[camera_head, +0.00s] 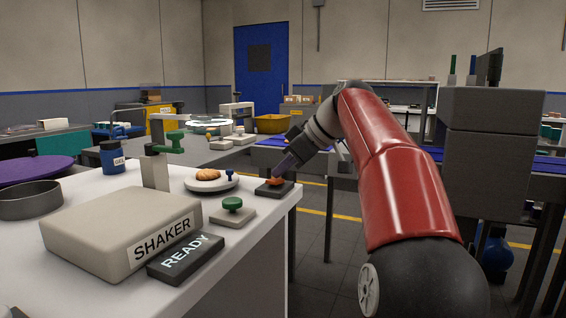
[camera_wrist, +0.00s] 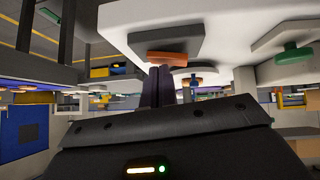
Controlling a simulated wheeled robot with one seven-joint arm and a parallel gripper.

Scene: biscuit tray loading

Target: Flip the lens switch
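An orange switch (camera_head: 275,182) sits on a dark square base (camera_head: 266,190) near the right edge of the white worktop. No lens label shows on it. My gripper (camera_head: 281,171) reaches down to it from the upper right, its tips at or very near the orange part. In the wrist view, which looks upside down, the orange switch (camera_wrist: 167,57) is just past the fingertips (camera_wrist: 160,70). The two fingers look closed together with nothing between them. Whether they touch the switch I cannot tell.
A green knob on a pale base (camera_head: 233,215) stands close by on the worktop. A white plate (camera_head: 228,185) with a biscuit (camera_head: 208,174) lies behind it. The shaker box (camera_head: 120,230) and READY sign (camera_head: 186,257) are nearer. Open floor lies right of the worktop edge.

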